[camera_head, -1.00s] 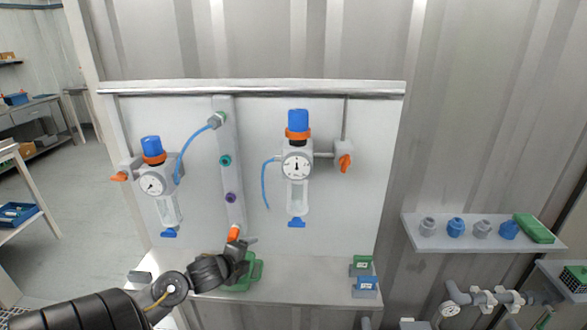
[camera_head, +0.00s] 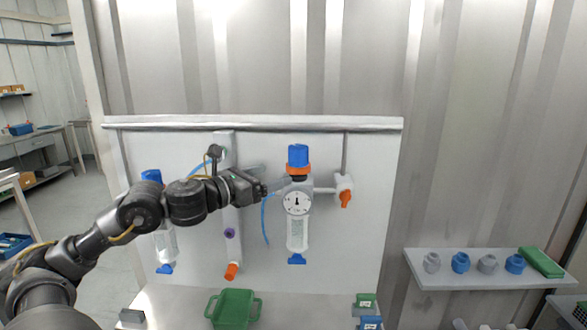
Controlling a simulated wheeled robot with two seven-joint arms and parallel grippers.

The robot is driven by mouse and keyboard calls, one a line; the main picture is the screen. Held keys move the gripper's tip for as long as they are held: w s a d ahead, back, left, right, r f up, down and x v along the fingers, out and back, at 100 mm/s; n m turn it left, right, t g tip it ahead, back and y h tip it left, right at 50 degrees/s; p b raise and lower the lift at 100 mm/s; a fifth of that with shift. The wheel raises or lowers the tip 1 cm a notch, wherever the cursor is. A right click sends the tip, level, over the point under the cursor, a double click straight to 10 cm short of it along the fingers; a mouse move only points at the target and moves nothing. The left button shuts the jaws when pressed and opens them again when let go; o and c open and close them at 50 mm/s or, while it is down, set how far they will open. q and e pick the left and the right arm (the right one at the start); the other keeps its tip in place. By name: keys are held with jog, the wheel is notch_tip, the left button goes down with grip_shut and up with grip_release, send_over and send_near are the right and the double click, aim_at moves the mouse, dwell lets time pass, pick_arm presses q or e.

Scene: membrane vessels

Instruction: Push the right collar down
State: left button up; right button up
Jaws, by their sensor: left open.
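The right collar is an orange ring (camera_head: 298,169) under the blue knob (camera_head: 298,154) of the right vessel, above its round gauge (camera_head: 297,203). My left gripper (camera_head: 273,180) is open just left of that collar and the gauge top, its fingers pointing right toward them. I cannot tell whether a fingertip touches the collar. The left vessel (camera_head: 165,243) is mostly hidden behind my left arm, with only its blue knob top (camera_head: 151,175) and lower bowl showing. My right gripper is not in view.
A blue hose (camera_head: 265,222) hangs left of the right vessel, and an orange-handled valve (camera_head: 345,194) is at its right. A green tray (camera_head: 234,308) sits on the ledge below. A shelf (camera_head: 470,279) with several fittings is at the right.

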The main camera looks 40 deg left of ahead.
aim_at(288, 168)
pick_arm(q)
jog(key=w, duration=0.3)
jog(key=shift+w+d, duration=0.1)
jog(key=shift+d, duration=0.05)
jog(key=shift+w+d+r+p, duration=0.1)
jog(key=shift+w+r+p, duration=0.05)
jog(key=shift+w+p, duration=0.15)
jog(key=shift+w+d+p, duration=0.1)
jog(key=shift+w+p, duration=0.25)
jog(key=shift+w, duration=0.15)
jog(key=shift+w+a+p, duration=0.3)
jog(key=shift+w+p, duration=0.65)
jog(key=shift+p, duration=0.15)
jog(key=shift+w+d+p, duration=0.15)
jog(key=shift+w+p, duration=0.2)
jog(key=shift+w, duration=0.05)
jog(key=shift+w+d, duration=0.3)
jog(key=shift+w, duration=0.05)
jog(key=shift+f, duration=0.2)
